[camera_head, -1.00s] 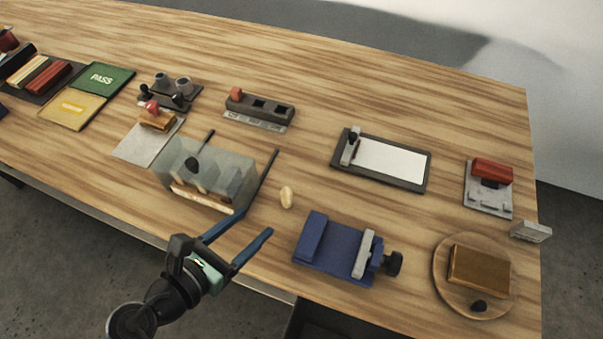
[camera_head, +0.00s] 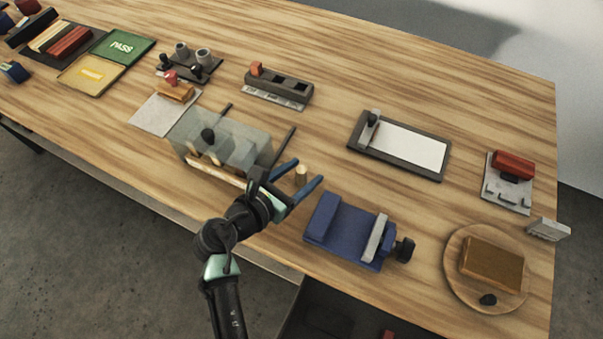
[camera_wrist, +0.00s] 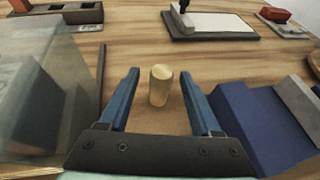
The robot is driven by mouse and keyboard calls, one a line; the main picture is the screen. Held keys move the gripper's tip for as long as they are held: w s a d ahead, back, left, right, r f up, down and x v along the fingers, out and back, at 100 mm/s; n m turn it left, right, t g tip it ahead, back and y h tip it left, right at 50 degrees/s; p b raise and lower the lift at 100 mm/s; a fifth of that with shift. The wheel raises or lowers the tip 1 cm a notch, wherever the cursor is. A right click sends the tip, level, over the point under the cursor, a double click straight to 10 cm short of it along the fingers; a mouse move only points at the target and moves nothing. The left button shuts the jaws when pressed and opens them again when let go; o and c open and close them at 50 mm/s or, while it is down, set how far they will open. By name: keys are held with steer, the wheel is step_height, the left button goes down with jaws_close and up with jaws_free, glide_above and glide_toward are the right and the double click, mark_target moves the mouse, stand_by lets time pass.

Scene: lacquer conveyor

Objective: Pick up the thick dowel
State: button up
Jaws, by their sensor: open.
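The thick dowel (camera_head: 301,175) is a short, pale wooden cylinder standing upright on the table. In the wrist view the dowel (camera_wrist: 160,85) stands between the two blue fingers, with a gap on each side. My gripper (camera_head: 304,174) is open, low over the table, with its fingers pointing toward the back right around the dowel. The gripper also shows in the wrist view (camera_wrist: 161,75). Nothing is held. The dowel's lower part is partly hidden by a finger in the head view.
A clear box (camera_head: 222,141) with dark bars stands close left of my gripper. A blue vise (camera_head: 343,233) is close on the right. A slotted block (camera_head: 278,87) and a framed white board (camera_head: 398,146) lie farther back. The table between them is bare.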

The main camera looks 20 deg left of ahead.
steer(key=shift+c, duration=0.3)
jaws_close()
